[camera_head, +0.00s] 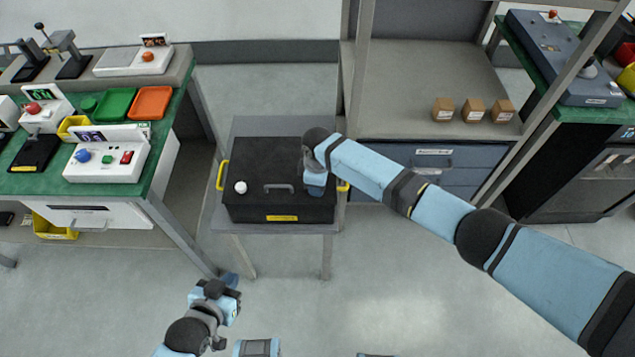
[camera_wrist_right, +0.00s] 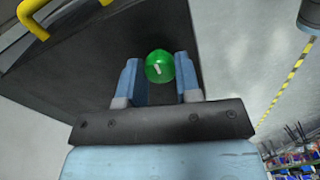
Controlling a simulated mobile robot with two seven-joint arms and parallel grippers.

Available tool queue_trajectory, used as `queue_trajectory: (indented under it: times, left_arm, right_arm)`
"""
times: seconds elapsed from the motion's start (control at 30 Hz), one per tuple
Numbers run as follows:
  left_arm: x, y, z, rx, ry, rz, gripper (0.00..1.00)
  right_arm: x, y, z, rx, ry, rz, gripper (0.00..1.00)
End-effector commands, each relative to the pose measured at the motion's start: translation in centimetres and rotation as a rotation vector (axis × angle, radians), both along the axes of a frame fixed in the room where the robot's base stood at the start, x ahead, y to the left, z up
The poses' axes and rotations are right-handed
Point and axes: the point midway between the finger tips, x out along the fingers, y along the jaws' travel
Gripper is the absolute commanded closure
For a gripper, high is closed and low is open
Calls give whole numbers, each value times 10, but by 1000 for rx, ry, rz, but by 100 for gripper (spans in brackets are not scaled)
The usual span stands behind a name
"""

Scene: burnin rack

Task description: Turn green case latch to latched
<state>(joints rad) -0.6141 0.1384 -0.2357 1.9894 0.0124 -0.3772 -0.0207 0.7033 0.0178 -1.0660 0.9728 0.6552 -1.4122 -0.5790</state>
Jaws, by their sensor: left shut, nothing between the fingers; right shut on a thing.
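The black case (camera_head: 262,160) sits closed on a small grey table, with a grey handle on its lid and a white round knob (camera_head: 241,187) at the left of its lid. In the right wrist view the green case latch (camera_wrist_right: 160,67) is a round green knob with a short white mark, on the dark case surface (camera_wrist_right: 100,75). My right gripper (camera_wrist_right: 160,82) is shut on the green latch, one finger at each side. In the head view my right gripper (camera_head: 316,182) is over the right end of the case and hides the latch. My left gripper (camera_head: 230,284) is shut and empty, low in front of the small table.
Yellow handles (camera_head: 221,175) stick out at the case's ends. A green-topped bench (camera_head: 165,165) with devices and trays stands at left. A shelf unit (camera_head: 400,100) with small brown boxes (camera_head: 473,111) stands behind at right. The floor in front is clear.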

Motion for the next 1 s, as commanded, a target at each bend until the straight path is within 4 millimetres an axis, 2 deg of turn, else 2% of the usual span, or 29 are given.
queue_trajectory:
  times: [0.6, 0.63, 0.73, 1.0]
  left_arm:
    - [1, 1, 4, -1, -6, 1, 100]
    - [1, 1, 4, -1, -6, 1, 100]
    - [1, 1, 3, -1, -4, 1, 100]
    - [0, 1, 1, 1, 0, 0, 100]
  right_arm:
    - [0, 1, 1, 3, -1, 43, 93]
    - [0, 1, 1, 3, -1, 43, 64]
    - [0, 1, 1, 2, -1, 42, 43]
    - [0, 0, 1, 2, 0, 42, 43]
